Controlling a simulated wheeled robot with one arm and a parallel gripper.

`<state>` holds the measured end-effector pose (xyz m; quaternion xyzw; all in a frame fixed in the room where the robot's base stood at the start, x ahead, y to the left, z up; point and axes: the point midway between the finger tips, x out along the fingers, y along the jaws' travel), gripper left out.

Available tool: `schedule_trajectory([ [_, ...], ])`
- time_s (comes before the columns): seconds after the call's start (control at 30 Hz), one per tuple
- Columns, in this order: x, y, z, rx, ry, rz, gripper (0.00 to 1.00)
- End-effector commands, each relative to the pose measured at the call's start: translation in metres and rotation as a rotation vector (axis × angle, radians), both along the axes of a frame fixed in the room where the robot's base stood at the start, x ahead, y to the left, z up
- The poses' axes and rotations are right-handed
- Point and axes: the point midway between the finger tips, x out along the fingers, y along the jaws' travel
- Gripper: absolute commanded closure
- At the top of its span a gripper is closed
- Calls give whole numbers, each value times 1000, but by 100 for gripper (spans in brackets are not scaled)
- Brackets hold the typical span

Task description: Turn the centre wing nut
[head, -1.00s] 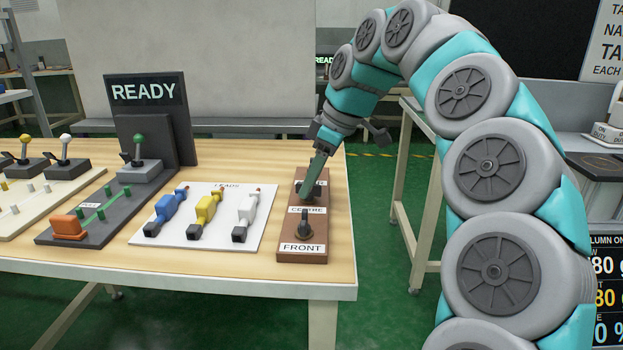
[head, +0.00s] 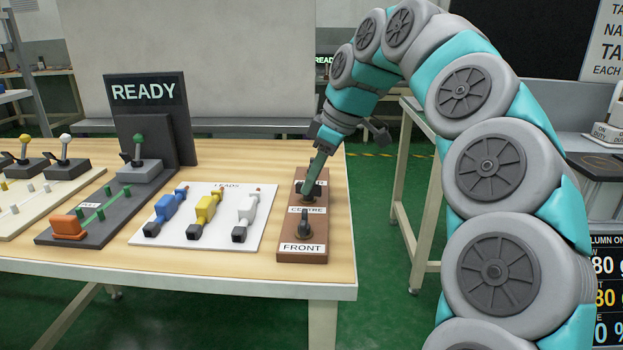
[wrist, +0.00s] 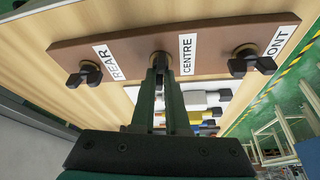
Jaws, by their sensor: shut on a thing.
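The brown board (head: 318,255) lies on the table's right end and carries three dark wing nuts beside the labels REAR, CENTRE and FRONT. My gripper (wrist: 160,75) points down at the board and is shut on the centre wing nut (wrist: 161,58), beside the CENTRE label (wrist: 187,55). The fingers hide most of this nut, so its exact angle cannot be told. In the head view my gripper (head: 311,187) stands behind the CENTRE label. The rear wing nut (wrist: 84,75) and the front wing nut (wrist: 246,62) are apart from the fingers.
A white board (head: 180,237) with blue, yellow and white parts lies left of the brown board. A dark panel (head: 145,95) reading READY stands behind a lever station (head: 105,205). The table's right edge is close to the brown board.

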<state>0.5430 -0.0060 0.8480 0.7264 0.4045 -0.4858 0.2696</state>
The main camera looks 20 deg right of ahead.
Motion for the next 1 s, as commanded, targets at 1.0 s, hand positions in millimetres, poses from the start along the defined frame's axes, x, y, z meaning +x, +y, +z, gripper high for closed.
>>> schedule_trajectory([
  [1.0,-2,3,1,-2,-7,-717,100],
])
